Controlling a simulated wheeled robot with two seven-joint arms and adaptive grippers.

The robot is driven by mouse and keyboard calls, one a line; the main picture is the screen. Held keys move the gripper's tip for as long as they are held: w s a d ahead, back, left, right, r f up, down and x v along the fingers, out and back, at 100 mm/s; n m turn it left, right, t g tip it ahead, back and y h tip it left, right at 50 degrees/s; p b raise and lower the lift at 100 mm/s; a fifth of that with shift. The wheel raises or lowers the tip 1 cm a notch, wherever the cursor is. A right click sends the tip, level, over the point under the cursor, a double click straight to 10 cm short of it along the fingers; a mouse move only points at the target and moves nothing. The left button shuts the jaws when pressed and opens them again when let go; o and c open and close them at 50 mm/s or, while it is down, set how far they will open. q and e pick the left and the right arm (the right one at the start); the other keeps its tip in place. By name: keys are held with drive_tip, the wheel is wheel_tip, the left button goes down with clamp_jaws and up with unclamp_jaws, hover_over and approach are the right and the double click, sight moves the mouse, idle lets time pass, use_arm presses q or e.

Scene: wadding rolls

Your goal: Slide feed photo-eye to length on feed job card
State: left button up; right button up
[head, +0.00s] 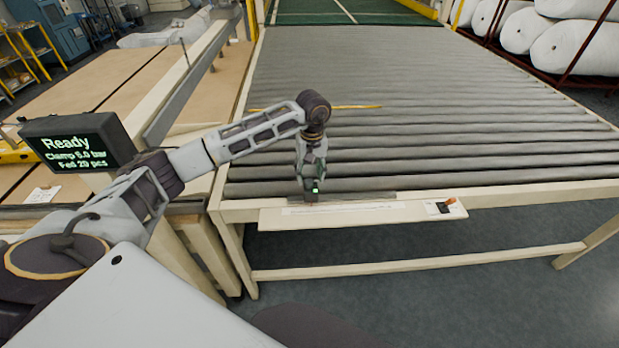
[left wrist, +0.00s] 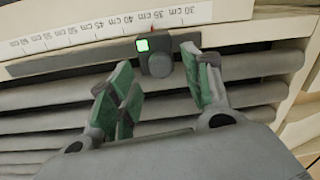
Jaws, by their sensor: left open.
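The feed photo-eye, a small dark grey block with a lit green square, sits on a dark rail along the front of the roller table; it shows in the left wrist view (left wrist: 158,62). A thin red pointer above it meets the white scale (left wrist: 90,33) around the 35 to 40 cm marks. My left gripper (head: 314,188) is open in the head view. In the left wrist view its green-padded fingers (left wrist: 160,95) are either side of the photo-eye, just short of it, apparently not touching. A small white card (head: 440,207), unreadable, lies at the ledge's right end with a dark and orange item.
A roller table (head: 420,120) fills the middle. A black display (head: 75,143) at left reads "Ready", a clamp pressure and "Fed 20 pcs". Another white card (head: 42,195) lies on the left table.

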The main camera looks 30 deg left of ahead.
sight(311, 181)
use_arm(q)
wheel_tip(311, 181, up, 9)
idle(0.5)
drive_tip(key=shift+w+d+f, duration=0.1)
drive_tip(key=shift+d, duration=0.05)
